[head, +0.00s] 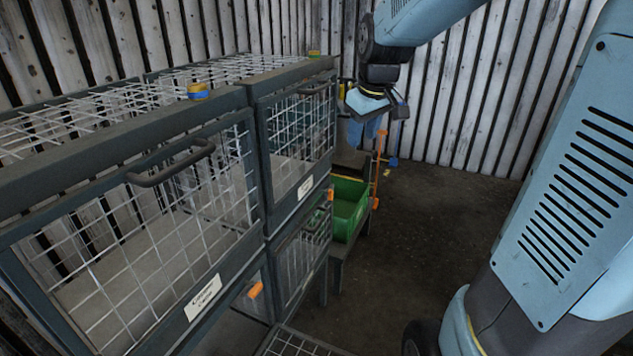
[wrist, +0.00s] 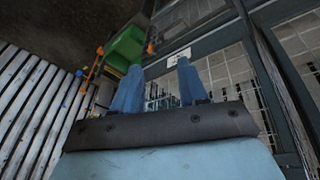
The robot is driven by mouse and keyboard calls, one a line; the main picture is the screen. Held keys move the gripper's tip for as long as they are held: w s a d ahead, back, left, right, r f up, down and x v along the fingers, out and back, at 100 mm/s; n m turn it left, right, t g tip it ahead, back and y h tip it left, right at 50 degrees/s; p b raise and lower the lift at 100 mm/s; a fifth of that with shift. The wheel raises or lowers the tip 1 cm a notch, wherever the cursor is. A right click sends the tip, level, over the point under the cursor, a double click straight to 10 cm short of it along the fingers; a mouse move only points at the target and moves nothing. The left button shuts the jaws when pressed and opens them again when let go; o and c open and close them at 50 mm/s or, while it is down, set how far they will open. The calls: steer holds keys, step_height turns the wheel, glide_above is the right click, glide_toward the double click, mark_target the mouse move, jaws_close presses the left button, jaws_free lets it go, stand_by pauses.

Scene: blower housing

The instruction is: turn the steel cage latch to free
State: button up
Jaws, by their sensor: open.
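Two upper wire cages with dark steel frames stand at the left in the head view, a near one (head: 150,265) and a far one (head: 300,130). An orange latch handle (head: 255,290) sits below the near cage's label, and another orange handle (head: 330,194) sits at the far cage's lower corner. I cannot tell which one is the task's latch. One orange handle also shows in the wrist view (wrist: 150,47). My gripper (head: 366,132) is open and empty, beyond the far cage's front corner, apart from both handles. In the wrist view its blue fingers (wrist: 157,76) point toward the cage fronts.
A green bin (head: 346,212) stands on a low bench past the cages. An orange post with blue parts (head: 379,165) stands behind it. A blue and yellow roll (head: 198,91) lies on top of the cages. The floor (head: 430,225) right of the bench is clear.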

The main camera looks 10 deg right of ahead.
steer(key=w+d+f+n+g+y, duration=0.1)
steer(key=w+f+n, duration=0.1)
steer(key=w+f, duration=0.35)
steer(key=w+d+f+n, duration=0.1)
steer(key=w+f, duration=0.2)
steer(key=w, duration=0.6)
steer(key=n+y, duration=0.3)
glide_toward(331, 190)
steer(key=x, duration=1)
steer(key=shift+w+f, duration=0.1)
steer(key=shift+f, duration=0.1)
steer(key=shift+c, duration=0.4)
jaws_close()
